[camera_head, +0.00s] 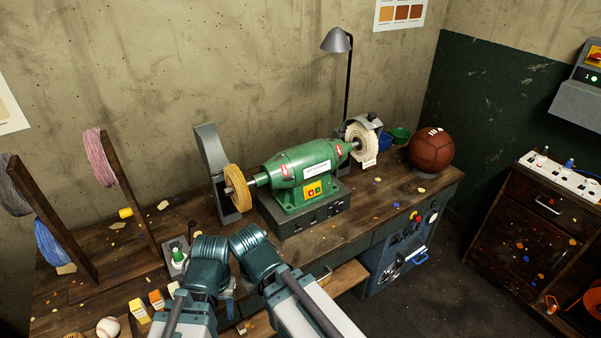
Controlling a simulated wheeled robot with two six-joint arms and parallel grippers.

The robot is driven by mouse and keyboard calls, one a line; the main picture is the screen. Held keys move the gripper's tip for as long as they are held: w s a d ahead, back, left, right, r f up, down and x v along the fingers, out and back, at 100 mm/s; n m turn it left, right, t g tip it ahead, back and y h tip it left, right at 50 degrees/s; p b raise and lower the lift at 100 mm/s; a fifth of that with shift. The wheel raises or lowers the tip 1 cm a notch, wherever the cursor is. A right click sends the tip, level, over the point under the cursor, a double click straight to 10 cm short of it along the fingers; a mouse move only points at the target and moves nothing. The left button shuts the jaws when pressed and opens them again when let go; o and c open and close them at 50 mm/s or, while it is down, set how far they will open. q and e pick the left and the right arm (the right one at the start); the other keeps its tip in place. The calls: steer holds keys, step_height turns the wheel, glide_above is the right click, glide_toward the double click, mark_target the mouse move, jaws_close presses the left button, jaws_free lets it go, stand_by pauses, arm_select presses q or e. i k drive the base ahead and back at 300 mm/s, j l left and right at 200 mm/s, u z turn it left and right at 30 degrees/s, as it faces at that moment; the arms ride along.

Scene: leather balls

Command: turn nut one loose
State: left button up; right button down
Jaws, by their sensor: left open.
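A green bench grinder (305,172) stands on its grey base on the wooden bench. A yellow buffing wheel (240,187) sits on its left spindle, and a small metal nut (228,190) shows at that spindle's outer end. A pale wheel (360,143) sits on the right spindle, beside a metal guard; I cannot make out a nut there. My left gripper (192,231) shows only as a small dark part behind my teal wrist, left of and nearer than the yellow wheel, apart from the nut. It is open. I do not see my right gripper.
A brown leather ball (432,151) sits at the bench's right end. A lamp (338,41) stands behind the grinder. Wooden racks with coiled cord (98,157) stand on the left.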

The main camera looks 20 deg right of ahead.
mark_target(229, 190)
steer(key=k+j, duration=0.1)
steer(key=j, duration=0.3)
steer(key=j+z, duration=0.1)
steer(key=j, duration=0.35)
steer(key=k+j, duration=0.15)
steer(key=j, duration=0.25)
steer(key=k+j, duration=0.1)
steer(key=j, duration=0.35)
steer(key=z, duration=0.05)
